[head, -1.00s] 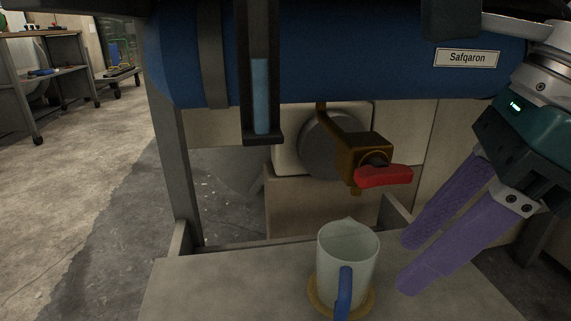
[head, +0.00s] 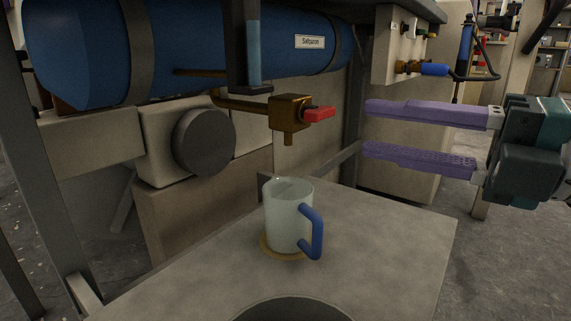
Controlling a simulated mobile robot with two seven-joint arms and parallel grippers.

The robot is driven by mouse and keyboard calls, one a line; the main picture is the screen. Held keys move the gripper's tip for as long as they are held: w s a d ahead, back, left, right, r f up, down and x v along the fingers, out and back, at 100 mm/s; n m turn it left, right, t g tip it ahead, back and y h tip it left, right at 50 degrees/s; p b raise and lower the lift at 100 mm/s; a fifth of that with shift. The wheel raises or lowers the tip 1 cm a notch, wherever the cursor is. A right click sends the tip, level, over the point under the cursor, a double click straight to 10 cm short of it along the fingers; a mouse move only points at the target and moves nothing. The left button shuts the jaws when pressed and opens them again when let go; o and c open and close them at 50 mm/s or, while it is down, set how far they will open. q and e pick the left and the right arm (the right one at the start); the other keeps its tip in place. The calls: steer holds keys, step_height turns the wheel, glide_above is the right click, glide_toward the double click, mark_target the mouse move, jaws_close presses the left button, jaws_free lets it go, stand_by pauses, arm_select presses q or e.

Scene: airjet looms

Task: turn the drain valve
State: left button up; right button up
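The drain valve is a brass body (head: 290,112) on a brass pipe under the blue tank (head: 190,60), with its spout pointing down. Its red handle (head: 320,114) sticks out to the right. A pale translucent jug (head: 287,222) with a blue handle stands upright on a tan round mat below the spout. My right gripper (head: 366,130) is open and empty, to the right of the red handle. Its two purple fingers point left, one above the other, with a gap between them. They look apart from the handle. My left gripper is not in view.
The jug stands on a grey bench top (head: 400,235), with free room to its right. A dark round shape (head: 290,310) shows at the bottom edge. A grey panel (head: 404,45) with a blue-handled fitting (head: 433,70) is above my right gripper. A sight tube (head: 253,55) hangs before the tank.

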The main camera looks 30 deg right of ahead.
mark_target(327, 116)
steer(key=shift+m+h, duration=0.5)
steer(key=shift+m, duration=0.1)
steer(key=w+p, duration=0.1)
steer(key=w, duration=0.6)
steer(key=shift+d+p, duration=0.15)
steer(key=shift+p, duration=0.2)
steer(key=shift+a+p, duration=0.2)
steer(key=shift+p, duration=0.1)
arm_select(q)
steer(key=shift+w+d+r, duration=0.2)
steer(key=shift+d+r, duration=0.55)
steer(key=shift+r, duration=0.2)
arm_select(e)
steer(key=c, duration=0.5)
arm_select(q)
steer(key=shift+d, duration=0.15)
arm_select(e)
jaws_close()
